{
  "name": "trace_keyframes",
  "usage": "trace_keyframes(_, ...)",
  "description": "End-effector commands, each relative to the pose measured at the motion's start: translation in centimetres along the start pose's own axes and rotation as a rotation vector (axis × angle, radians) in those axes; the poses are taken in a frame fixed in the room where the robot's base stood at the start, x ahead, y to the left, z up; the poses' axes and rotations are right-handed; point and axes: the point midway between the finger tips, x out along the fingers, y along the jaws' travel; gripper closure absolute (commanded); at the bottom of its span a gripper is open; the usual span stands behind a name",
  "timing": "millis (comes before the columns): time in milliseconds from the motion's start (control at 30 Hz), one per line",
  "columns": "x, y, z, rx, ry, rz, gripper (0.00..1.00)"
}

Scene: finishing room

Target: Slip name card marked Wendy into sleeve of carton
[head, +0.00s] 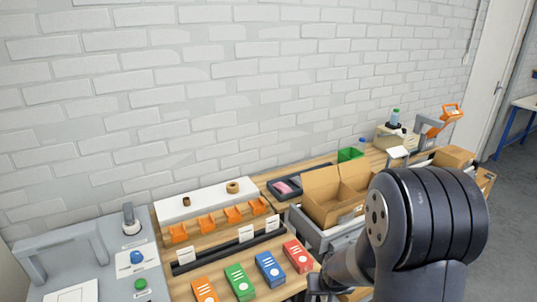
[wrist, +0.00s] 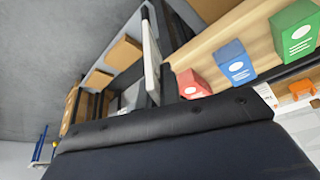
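Three white cards stand upright in a black rail on the bench: a left card (head: 186,255), a middle card (head: 246,234) and a right card (head: 272,223). Their writing is too small to read, so I cannot tell which says Wendy. An open cardboard carton (head: 322,205) sits in a grey tote right of the rail. A small pale patch shows on its side; I cannot tell if it is the sleeve. The visible end of my gripper (head: 316,284) is low, near the red box, mostly hidden by my arm. Its fingers are unclear in both views.
Orange (head: 204,290), green (head: 239,283), blue (head: 270,268) and red (head: 298,256) boxes line the bench's front. Orange holders (head: 205,223) stand behind the rail. A black tray (head: 300,183) and green bin (head: 350,154) lie farther back. My arm covers the lower right.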

Motion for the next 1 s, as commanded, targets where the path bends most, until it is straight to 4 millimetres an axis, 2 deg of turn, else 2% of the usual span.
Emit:
trace_keyframes(33,-1.6,0.0,-0.7,0.0,0.003,0.0,1.0)
trace_keyframes(300,-6.7,0.0,-2.5,0.0,0.002,0.0,1.0)
trace_keyframes(1000,-18.9,0.0,-7.0,0.0,0.005,0.0,1.0)
